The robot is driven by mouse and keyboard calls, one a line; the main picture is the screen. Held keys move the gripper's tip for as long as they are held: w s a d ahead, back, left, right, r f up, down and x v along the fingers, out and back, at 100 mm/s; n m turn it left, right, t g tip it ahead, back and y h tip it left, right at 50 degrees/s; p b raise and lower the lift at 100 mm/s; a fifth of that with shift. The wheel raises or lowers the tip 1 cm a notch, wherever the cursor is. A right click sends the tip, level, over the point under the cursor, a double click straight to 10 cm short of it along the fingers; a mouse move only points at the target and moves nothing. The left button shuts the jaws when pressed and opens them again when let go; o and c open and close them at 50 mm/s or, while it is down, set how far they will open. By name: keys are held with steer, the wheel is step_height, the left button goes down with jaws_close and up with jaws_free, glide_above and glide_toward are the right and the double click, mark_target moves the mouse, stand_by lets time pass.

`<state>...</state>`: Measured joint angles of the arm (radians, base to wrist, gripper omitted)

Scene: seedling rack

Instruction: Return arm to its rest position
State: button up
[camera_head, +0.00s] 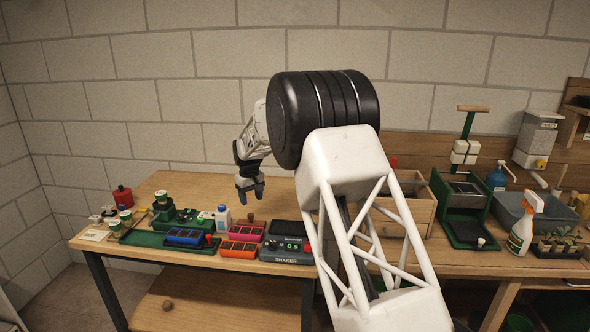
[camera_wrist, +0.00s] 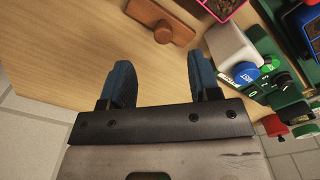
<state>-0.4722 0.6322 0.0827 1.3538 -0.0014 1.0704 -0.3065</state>
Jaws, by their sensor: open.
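My gripper (camera_head: 249,190) hangs above the back part of the wooden table, fingers pointing down. In the wrist view my gripper (camera_wrist: 160,85) shows two blue fingertips spread apart with bare table between them. It is open and holds nothing. My white arm with its black joint fills the middle of the head view and hides part of the bench behind it.
A brown wooden piece (camera_wrist: 160,22) lies near the fingers. A spray bottle (camera_head: 522,230) stands at right.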

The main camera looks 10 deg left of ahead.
steer(key=s+d+r+m, duration=0.1)
steer(key=s+d+r, duration=0.65)
steer(key=d, duration=0.25)
steer(key=s+d+r+m+t, duration=0.1)
steer(key=s+d+r+m, duration=0.1)
steer(key=s+d+r, duration=0.6)
steer(key=s+d+r+m, duration=0.1)
steer(key=s+d+r, duration=0.4)
steer(key=s+d, duration=0.55)
steer(key=s+d+m+t, duration=0.1)
steer(key=s+d, duration=0.5)
steer(key=s, duration=0.3)
steer(key=s+d+m, duration=0.2)
steer(key=s+d, duration=0.5)
steer(key=s, duration=0.1)
steer(key=s+d+f+m, duration=0.1)
steer(key=s+d+f, duration=0.1)
steer(key=s, duration=0.7)
steer(key=s+d+f+m, duration=0.1)
steer(key=s+d+f, duration=0.2)
steer(key=s, duration=0.7)
steer(key=shift+s+d+f+t, duration=0.15)
steer(key=shift+d+t, duration=0.15)
steer(key=shift+d, duration=0.05)
